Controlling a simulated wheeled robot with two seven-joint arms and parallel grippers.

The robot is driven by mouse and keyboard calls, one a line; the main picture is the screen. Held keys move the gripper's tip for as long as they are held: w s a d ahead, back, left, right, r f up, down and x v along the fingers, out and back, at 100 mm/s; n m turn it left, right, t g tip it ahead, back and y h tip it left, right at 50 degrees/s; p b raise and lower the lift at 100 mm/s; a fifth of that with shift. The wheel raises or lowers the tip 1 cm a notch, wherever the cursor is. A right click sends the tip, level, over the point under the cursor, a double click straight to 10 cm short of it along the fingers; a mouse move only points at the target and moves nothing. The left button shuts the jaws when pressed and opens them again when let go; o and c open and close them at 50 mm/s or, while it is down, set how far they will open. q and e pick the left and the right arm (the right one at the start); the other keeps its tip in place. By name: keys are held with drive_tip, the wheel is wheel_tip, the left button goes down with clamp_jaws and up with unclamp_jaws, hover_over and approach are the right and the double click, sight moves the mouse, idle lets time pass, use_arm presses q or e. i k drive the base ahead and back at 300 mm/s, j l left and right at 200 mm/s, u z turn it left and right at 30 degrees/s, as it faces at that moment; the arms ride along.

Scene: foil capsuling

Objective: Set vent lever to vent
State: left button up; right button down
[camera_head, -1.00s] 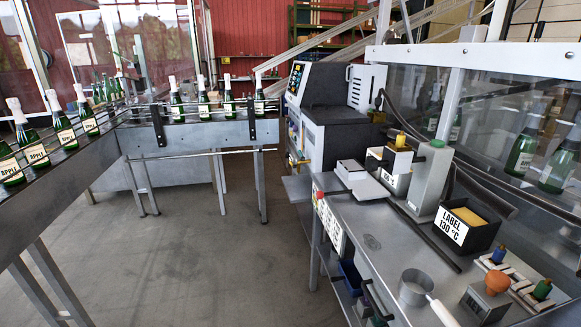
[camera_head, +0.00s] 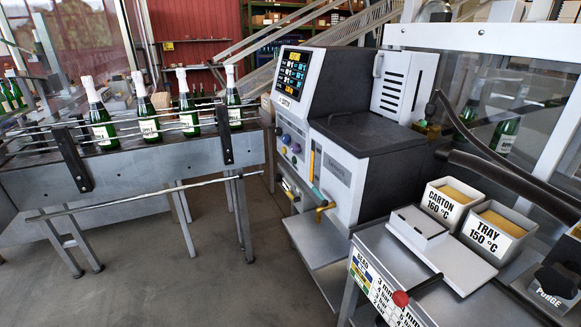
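A white and black machine (camera_head: 345,170) with a lit screen (camera_head: 292,73) stands at centre right. On its front corner are a teal handle (camera_head: 318,192) and a yellow tap-like lever (camera_head: 325,209) just below. A black bar with a red knob (camera_head: 400,298) sticks out at the front edge of the workbench, above a printed panel (camera_head: 380,292). I see no readable "vent" label, so I cannot tell which part is the vent lever or how it is set. Neither of my grippers is in view.
The grey workbench (camera_head: 470,309) holds a white lidded box (camera_head: 430,238), a carton bin (camera_head: 446,203), a tray bin (camera_head: 494,230) and a black part marked purge (camera_head: 551,284). Bottles (camera_head: 144,112) stand on the conveyor (camera_head: 130,175) at left. The floor (camera_head: 215,285) between is clear.

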sight(298, 199)
drive_tip(key=i+j+z, duration=0.1)
drive_tip(key=i+j, duration=0.25)
drive_tip(key=i+j+z, duration=0.1)
drive_tip(key=i+j, duration=0.2)
drive_tip(key=j, duration=0.15)
drive_tip(key=i+j+z, duration=0.1)
drive_tip(key=i+j, duration=0.25)
drive_tip(key=i+j+z, duration=0.1)
drive_tip(key=i+j, duration=0.2)
drive_tip(key=j, duration=0.25)
drive_tip(key=i+j, duration=0.25)
drive_tip(key=j, duration=0.2)
drive_tip(key=z, duration=0.05)
